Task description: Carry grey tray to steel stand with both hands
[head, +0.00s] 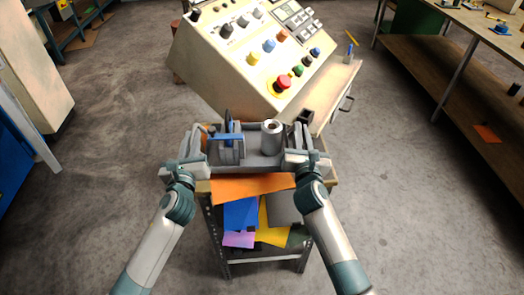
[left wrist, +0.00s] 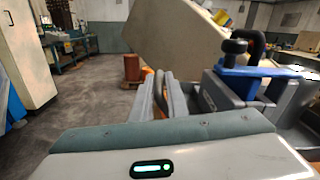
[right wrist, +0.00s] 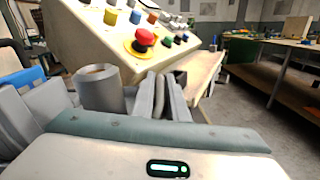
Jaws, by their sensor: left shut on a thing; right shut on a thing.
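The grey tray (head: 262,161) is at the centre of the head view, over the far part of the steel stand (head: 222,255). I cannot tell whether it touches the stand's top. My left gripper (head: 205,151) is shut on the tray's left end, and my right gripper (head: 298,155) is shut on its right end. In the tray are a blue-and-grey clamp-like fixture (head: 230,143) at left and a grey hollow cylinder (head: 271,137) at right. They also show in the left wrist view (left wrist: 245,72) and right wrist view (right wrist: 100,90) respectively.
A beige control console (head: 250,55) with a red button rises just beyond the tray. A workbench (head: 450,60) is at right. Floor is clear on both sides.

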